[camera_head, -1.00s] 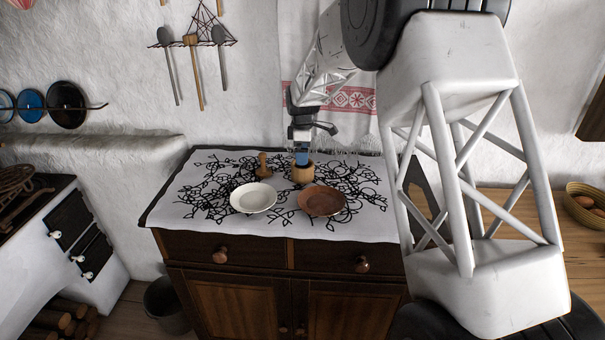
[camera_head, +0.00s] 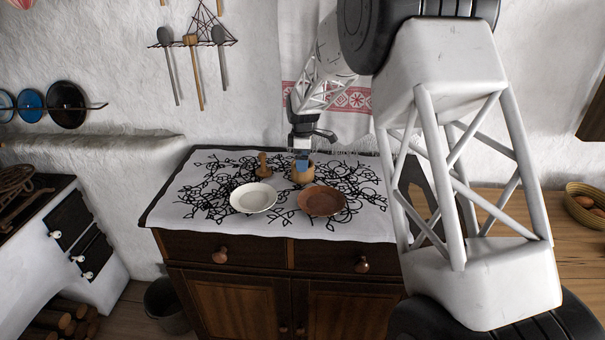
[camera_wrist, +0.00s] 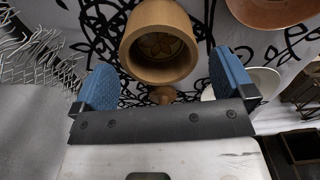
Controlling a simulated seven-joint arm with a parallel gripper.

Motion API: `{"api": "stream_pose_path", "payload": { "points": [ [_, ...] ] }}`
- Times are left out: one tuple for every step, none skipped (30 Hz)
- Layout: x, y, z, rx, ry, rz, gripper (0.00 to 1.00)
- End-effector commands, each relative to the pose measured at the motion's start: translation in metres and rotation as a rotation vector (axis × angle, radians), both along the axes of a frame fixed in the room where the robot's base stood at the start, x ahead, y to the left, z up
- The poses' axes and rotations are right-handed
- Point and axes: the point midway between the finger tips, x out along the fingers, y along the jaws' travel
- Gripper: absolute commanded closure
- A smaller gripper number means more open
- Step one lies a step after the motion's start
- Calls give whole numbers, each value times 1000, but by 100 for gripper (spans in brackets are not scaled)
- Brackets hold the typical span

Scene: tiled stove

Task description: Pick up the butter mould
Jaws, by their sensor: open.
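The butter mould (camera_head: 303,176) is a round wooden cup standing on the patterned cloth, behind the brown plate. In the wrist view, the mould (camera_wrist: 150,72) shows its open mouth, with a flower pattern carved inside. My gripper (camera_head: 302,163) is over the mould, pointing down. In the wrist view, the blue fingers of my gripper (camera_wrist: 161,62) are wide apart, one on each side of the mould, with visible gaps. Nothing is held. The head view does not show clearly how low the fingertips are against the rim.
A small knobbed wooden piece (camera_head: 263,167) stands left of the mould; a white plate (camera_head: 254,198) and a brown plate (camera_head: 322,201) lie in front. The white cloth (camera_head: 190,220) covers the cabinet top. A towel (camera_head: 350,125) hangs on the wall behind.

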Motion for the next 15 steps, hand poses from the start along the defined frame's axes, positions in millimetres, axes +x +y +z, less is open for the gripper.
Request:
{"api": "stream_pose_path", "payload": {
  "points": [
    [0,0,-2,0,1,0,0],
    [0,0,-4,0,1,0,0],
    [0,0,-7,0,1,0,0],
    [0,0,-9,0,1,0,0],
    [0,0,-12,0,2,0,0],
    [0,0,-16,-1,2,0,0],
    [1,0,-19,-1,2,0,0],
    [1,0,-23,-1,3,0,0],
    [1,0,-28,-1,2,0,0],
    [1,1,-32,0,2,0,0],
    [1,1,-35,0,2,0,0],
    [1,1,-39,0,2,0,0],
    [1,1,-42,0,2,0,0],
    [1,1,-44,0,1,0,0],
    [1,1,-46,0,1,0,0]
  ]
}}
